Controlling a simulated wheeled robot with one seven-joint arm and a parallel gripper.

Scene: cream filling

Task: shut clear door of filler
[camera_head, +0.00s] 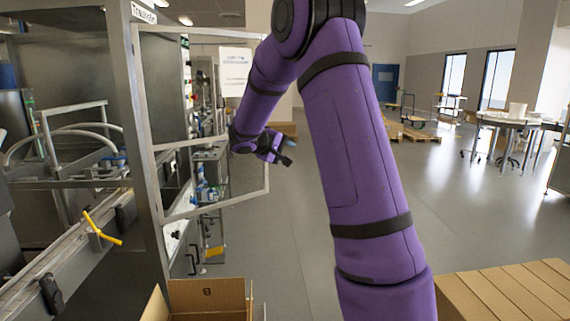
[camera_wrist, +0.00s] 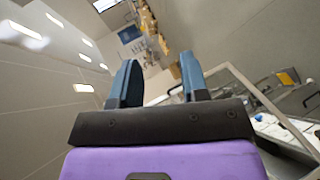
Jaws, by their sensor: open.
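The clear door (camera_head: 217,204) of the filler stands swung open to the right of the machine's metal post in the head view. Its pale frame has a crossbar and a free outer edge; my arm hides part of its upper area. My gripper (camera_head: 284,153) is beside that outer edge, slightly to its right in the picture; whether they touch cannot be told. In the wrist view my gripper (camera_wrist: 160,80) has its two blue fingers apart with nothing between them. The door frame (camera_wrist: 262,100) runs diagonally at the right there, beside the right finger.
The filler's post (camera_head: 146,130) and a conveyor with a yellow handle (camera_head: 101,229) are at the left.

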